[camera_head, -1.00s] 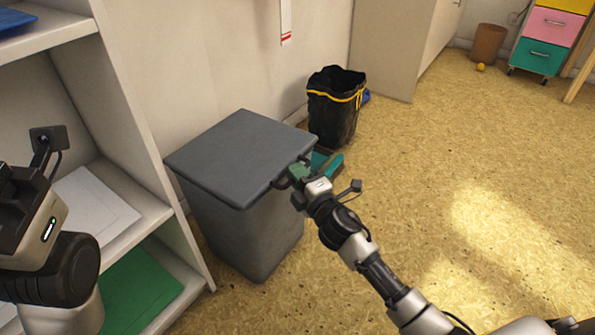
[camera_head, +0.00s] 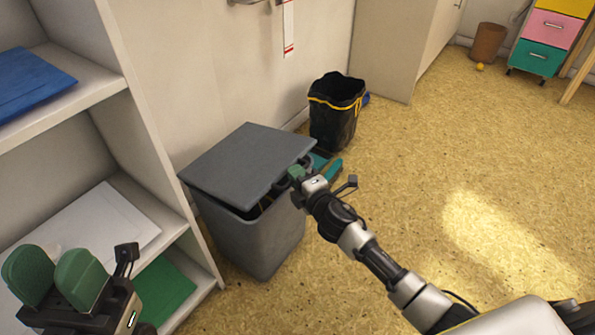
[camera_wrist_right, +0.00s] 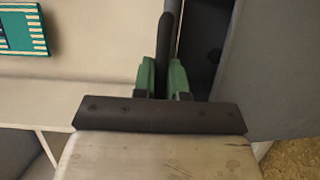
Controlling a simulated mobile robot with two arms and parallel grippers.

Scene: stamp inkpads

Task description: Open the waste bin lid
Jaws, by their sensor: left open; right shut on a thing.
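The grey waste bin (camera_head: 255,235) stands on the floor beside the white shelf. Its flat grey lid (camera_head: 245,162) is tilted, with its front edge raised a little and a dark gap showing below it. My right gripper (camera_head: 297,174) is at the lid's right front corner. In the right wrist view, its green fingers (camera_wrist_right: 162,78) are shut on a dark bar, the lid's handle (camera_wrist_right: 165,45). My left gripper (camera_head: 55,280) is at the lower left, open and empty, with its green fingers apart in front of the shelf.
The white shelf (camera_head: 150,95) stands close on the left, with a blue item (camera_head: 30,80) and a green sheet (camera_head: 165,290) on it. A black-bagged basket (camera_head: 335,112) and a teal item (camera_head: 331,170) are behind the bin. The floor on the right is clear.

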